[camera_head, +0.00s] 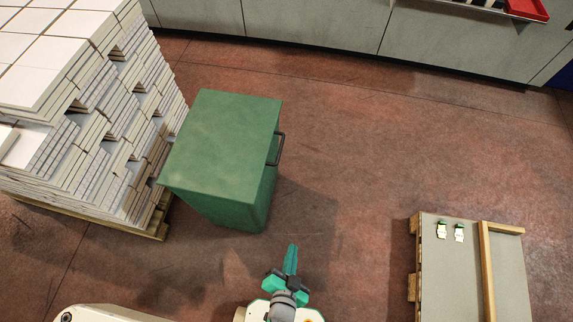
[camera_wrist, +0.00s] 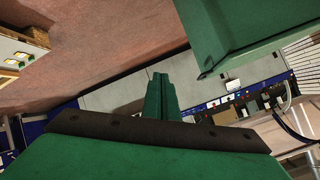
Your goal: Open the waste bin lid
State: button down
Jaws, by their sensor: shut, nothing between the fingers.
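The green waste bin (camera_head: 228,208) stands on the floor left of centre in the head view. Its flat green lid (camera_head: 222,140) lies closed on top. A dark handle (camera_head: 279,149) sticks out at its right side. In the wrist view, part of the green bin (camera_wrist: 235,28) fills the upper right, with a dark piece at its lower corner. My gripper (camera_head: 291,250) is in front and to the right of the bin, apart from it. Its green fingers (camera_wrist: 160,84) are together in the wrist view, with nothing between them.
A tall stack of pale panels (camera_head: 75,100) on a pallet stands close at the bin's left. A low pallet (camera_head: 452,275) with a wooden strip and two small items lies at right. Grey cabinets (camera_head: 310,20) line the back. The floor between is clear.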

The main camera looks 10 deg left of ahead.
jog(key=w+a+f+m+g+y, duration=0.3)
jog(key=w+f+m, duration=0.1)
jog(key=w+f, duration=0.45)
jog(key=w+a+f+m+g+y, duration=0.35)
jog(key=w+f, duration=0.35)
jog(key=w, duration=0.3)
jog(key=w+d+r+m+g+y, duration=0.2)
jog(key=w+d+r+y, duration=0.15)
jog(key=w+r, duration=0.3)
jog(key=w+d+r+m+g+y, duration=0.2)
jog(key=w+d+r+g, duration=0.15)
jog(key=w+r, duration=0.3)
jog(key=a, duration=0.8)
jog(key=shift+s+a+f+t, duration=0.15)
jog(key=shift+a+f+t, duration=0.05)
jog(key=shift+a+t, duration=0.1)
